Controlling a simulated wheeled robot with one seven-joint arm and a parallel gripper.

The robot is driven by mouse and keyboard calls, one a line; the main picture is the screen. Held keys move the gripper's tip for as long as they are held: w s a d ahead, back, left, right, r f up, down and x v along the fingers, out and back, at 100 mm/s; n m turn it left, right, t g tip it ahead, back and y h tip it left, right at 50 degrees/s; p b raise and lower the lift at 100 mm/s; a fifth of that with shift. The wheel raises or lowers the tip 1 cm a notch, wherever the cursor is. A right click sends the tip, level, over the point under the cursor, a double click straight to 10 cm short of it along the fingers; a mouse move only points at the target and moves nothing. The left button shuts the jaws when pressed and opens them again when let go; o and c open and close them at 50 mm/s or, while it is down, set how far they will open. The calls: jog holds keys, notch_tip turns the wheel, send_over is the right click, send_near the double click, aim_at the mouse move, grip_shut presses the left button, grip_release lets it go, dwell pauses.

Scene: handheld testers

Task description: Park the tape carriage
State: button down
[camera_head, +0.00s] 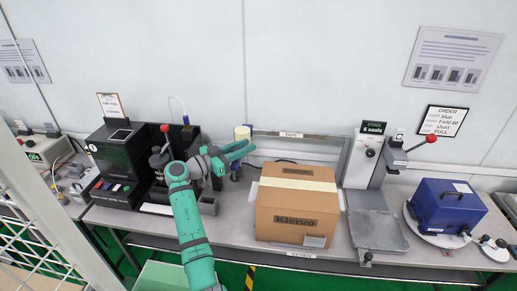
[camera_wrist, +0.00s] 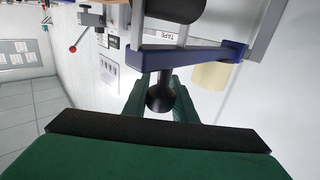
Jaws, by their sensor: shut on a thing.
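The tape carriage is at the back of the bench, at the left end of the rail. In the wrist view it shows as a blue bracket (camera_wrist: 190,53) with a cream roll (camera_wrist: 212,75) and a round black knob (camera_wrist: 159,98). The roll (camera_head: 242,132) also shows in the head view. My gripper (camera_head: 247,149) reaches the carriage from the left and hides part of it. In the wrist view my gripper (camera_wrist: 160,100) has its green fingers shut on the knob. The rail (camera_head: 290,135) bears a TAPE label and runs behind the box.
A cardboard box (camera_head: 297,225) with a pale tape strip across its top stands right of my arm. A black tester (camera_head: 115,165) stands at left. A lever press (camera_head: 362,160) and a blue case (camera_head: 447,205) stand at right.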

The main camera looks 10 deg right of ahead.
jog(key=shift+w+a, duration=0.2)
jog(key=shift+a, duration=0.8)
jog(key=shift+a, duration=0.1)
jog(key=c, duration=1.5)
grip_release()
jog(key=shift+w+a, duration=0.1)
jog(key=shift+o, duration=0.2)
jog(key=v, duration=0.7)
